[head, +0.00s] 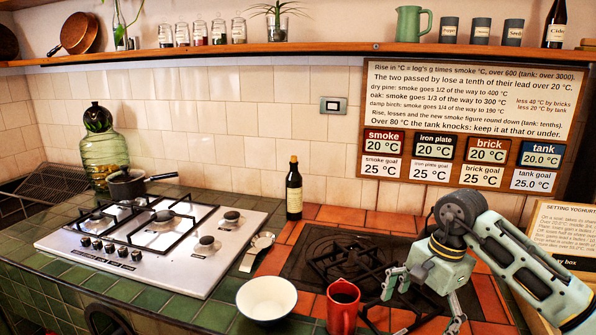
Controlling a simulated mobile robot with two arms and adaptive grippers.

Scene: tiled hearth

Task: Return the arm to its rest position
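My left gripper is not in view.
A white bowl (266,299) stands left of the mug. A dark bottle (294,188) stands at the back. A gas hob (150,245) with a small pan (126,186) fills the left. A reading board (468,125) hangs behind my arm; a recipe card (565,236) stands right.

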